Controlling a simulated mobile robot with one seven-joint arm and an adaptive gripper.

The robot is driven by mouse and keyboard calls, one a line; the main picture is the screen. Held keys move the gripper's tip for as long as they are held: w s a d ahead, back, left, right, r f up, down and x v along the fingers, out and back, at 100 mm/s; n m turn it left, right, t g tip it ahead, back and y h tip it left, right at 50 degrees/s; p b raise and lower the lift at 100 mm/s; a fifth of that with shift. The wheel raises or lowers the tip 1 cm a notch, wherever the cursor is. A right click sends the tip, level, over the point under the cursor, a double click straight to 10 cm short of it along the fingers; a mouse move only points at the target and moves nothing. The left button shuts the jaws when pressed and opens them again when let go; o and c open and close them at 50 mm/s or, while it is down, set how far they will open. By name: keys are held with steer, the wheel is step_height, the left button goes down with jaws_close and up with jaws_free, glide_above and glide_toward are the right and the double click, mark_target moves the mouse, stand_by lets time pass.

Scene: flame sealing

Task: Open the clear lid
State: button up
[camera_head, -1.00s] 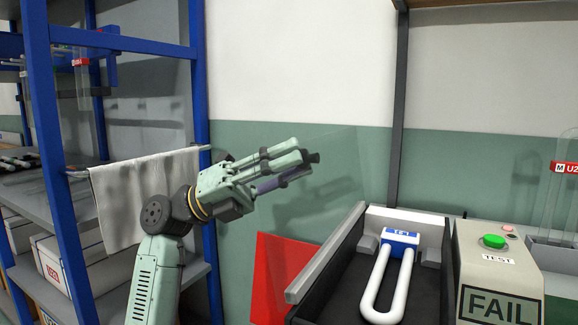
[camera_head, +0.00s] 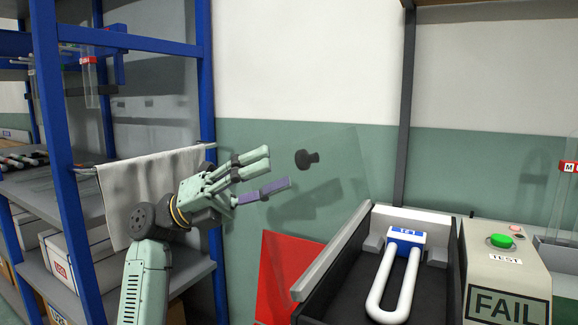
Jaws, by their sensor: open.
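The clear lid (camera_head: 338,180) stands raised and tilted above the left side of the black test tray (camera_head: 345,300). Its dark knob (camera_head: 308,159) sticks out from the lid's upper left. My gripper (camera_head: 279,170) is open and empty, just left of the knob, with a small gap between them. A white U-shaped tube with a blue-labelled base (camera_head: 403,237) lies in the uncovered tray.
A tester box (camera_head: 505,262) with a green button (camera_head: 499,241) and a FAIL display stands right of the tray. A red panel (camera_head: 285,275) is below the lid. Blue shelving (camera_head: 62,150) with a hanging white cloth (camera_head: 150,190) stands at the left.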

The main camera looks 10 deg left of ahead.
steer(key=v, duration=0.6)
steer(key=shift+a+f, duration=0.2)
steer(key=shift+a, duration=0.15)
steer(key=shift+s, duration=0.1)
